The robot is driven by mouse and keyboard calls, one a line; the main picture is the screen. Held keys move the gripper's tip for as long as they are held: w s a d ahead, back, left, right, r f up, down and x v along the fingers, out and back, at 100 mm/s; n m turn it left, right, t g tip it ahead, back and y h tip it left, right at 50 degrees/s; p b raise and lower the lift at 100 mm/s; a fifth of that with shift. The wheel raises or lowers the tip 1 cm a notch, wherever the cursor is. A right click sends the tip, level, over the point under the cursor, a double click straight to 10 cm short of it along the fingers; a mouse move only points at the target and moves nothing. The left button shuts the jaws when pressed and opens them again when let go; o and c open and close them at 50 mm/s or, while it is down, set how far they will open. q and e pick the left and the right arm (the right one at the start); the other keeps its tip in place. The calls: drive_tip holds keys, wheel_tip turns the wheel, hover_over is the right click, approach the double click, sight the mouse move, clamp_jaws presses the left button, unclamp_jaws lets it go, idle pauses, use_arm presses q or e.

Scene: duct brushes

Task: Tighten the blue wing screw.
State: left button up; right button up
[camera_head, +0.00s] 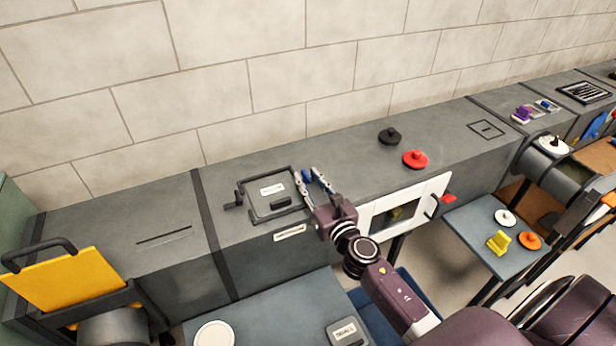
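The blue wing screw (307,177) is small and sits at the right edge of a dark framed hatch (256,212) on top of the grey duct. My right gripper (307,172) reaches in from the lower right, with one finger on each side of the screw. The fingers partly hide the screw, and I cannot tell whether they press on it or stand a little apart. My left gripper is not in view.
A black knob (389,136) and a red knob (415,159) stand on the duct to the right. A white-framed door (433,188) is on its front. A yellow panel (67,278) is at left. A side table (466,227) holds small parts. A block wall closes the back.

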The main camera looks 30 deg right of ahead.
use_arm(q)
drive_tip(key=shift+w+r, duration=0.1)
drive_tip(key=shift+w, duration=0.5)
use_arm(e)
drive_tip(key=shift+w, duration=0.15)
clamp_jaws()
drive_tip(key=shift+a+m+h, duration=0.2)
drive_tip(key=shift+m+h, duration=0.5)
drive_tip(key=shift+h, duration=0.4)
drive_tip(key=shift+w+a+m+g+h+b, duration=0.1)
drive_tip(key=shift+m+g+h+b, duration=0.4)
drive_tip(key=shift+m+h, duration=0.5)
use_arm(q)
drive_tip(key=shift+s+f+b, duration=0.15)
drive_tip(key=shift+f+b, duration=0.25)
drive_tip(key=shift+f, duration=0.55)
use_arm(e)
drive_tip(key=shift+m+g+h, duration=0.4)
drive_tip(key=shift+m+h, duration=0.2)
drive_tip(key=shift+h, duration=0.7)
drive_tip(key=shift+r, duration=0.1)
